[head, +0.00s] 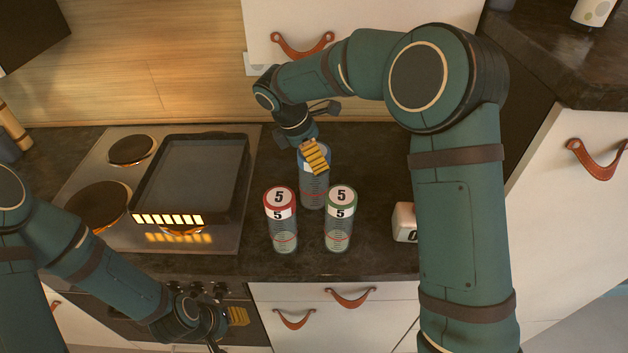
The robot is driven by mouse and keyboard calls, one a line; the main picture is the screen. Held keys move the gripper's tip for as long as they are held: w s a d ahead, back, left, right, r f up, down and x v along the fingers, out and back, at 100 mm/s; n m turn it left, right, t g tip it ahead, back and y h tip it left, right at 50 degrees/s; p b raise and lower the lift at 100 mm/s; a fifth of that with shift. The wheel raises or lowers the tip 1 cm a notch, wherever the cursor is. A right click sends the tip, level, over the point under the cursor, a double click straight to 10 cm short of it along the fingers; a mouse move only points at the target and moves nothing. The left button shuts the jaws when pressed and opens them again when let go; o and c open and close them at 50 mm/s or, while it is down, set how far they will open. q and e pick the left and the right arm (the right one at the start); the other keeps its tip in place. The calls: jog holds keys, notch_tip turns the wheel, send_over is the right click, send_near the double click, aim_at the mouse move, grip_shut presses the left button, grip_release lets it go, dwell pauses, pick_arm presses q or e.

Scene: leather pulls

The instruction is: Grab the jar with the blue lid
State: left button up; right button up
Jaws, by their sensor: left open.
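The jar with the blue lid (314,192) stands upright on the dark counter, behind two other jars. My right gripper (318,154) is at its top from above and behind, with a yellow finger pad in front of the blue lid. The pad hides part of the lid, and I cannot tell whether the fingers touch or grip the jar. My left gripper (227,328) is open and empty, low in front of the oven, away from the jars.
A jar with a red-rimmed lid (282,230) and a jar with a green-rimmed lid (339,230) stand close in front. A dark pan (190,170) sits on the hob (85,170) at left. A white block (404,222) lies at right, partly behind my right arm.

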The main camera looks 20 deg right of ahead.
jog(key=c, duration=1)
jog(key=shift+r, duration=0.15)
